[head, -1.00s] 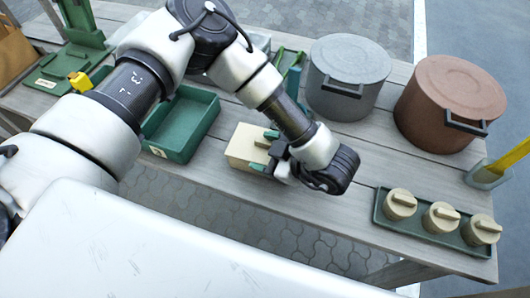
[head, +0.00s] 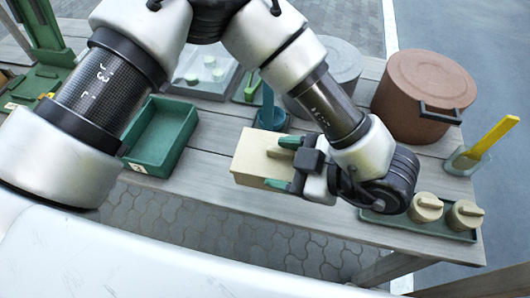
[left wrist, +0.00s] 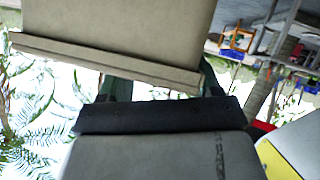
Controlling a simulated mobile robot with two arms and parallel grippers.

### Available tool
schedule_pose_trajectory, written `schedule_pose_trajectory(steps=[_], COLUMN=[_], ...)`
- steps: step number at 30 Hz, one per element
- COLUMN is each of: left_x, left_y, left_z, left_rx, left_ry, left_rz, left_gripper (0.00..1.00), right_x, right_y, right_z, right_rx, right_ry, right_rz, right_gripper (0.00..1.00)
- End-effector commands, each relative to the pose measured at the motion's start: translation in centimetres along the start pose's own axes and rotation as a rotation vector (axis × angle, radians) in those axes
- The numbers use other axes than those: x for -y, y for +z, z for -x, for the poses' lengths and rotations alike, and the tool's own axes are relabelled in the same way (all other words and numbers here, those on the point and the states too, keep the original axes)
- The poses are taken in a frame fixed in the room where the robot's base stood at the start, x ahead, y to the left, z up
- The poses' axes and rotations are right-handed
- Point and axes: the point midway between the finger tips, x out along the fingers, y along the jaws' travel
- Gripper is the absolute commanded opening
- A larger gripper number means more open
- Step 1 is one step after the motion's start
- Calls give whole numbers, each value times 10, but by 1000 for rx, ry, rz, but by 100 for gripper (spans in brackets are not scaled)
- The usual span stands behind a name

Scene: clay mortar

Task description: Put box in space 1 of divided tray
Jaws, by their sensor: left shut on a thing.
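The box is held out over the front part of the table. In the left wrist view, the box (left wrist: 115,30) fills the upper left, with its edge strip across the green fingers. An empty green tray (head: 145,158) lies to the left of the box. Its near part and left corner are partly behind my arm, and no dividers can be made out. My right gripper is not in view.
A brown lidded pot (head: 424,85) and a grey pot (head: 340,62) stand at the back. A green tray with cream round lidded pieces (head: 427,207) is at right, partly behind my wrist. A cup with a yellow stick (head: 490,138) stands beyond. A grey tray (head: 232,84) lies behind.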

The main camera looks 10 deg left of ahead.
Motion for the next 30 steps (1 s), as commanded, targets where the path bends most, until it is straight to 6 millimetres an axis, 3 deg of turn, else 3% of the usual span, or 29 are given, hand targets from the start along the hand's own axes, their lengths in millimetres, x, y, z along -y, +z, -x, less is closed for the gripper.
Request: schedule_pose_trajectory(steps=[6, 11, 14, 18, 24, 30], left_x=[4, -2, -18, -46, -62, -62], left_y=[-3, -8, -20, -47, -77, -87], left_z=[17, 12, -9, -58, -114, -138], left_rx=[0, 3, 12, 45, 96, 121], left_ry=[0, 7, 34, 116, 240, 306], left_rz=[2, -3, -19, -70, -144, -178], left_gripper=[30, 30, 30, 29, 29, 29], right_x=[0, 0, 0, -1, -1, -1], right_y=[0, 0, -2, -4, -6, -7], right_z=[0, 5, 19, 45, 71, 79], right_rx=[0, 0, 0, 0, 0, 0], right_ry=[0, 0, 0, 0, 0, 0], right_rz=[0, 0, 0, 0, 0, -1], right_gripper=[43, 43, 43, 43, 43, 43])
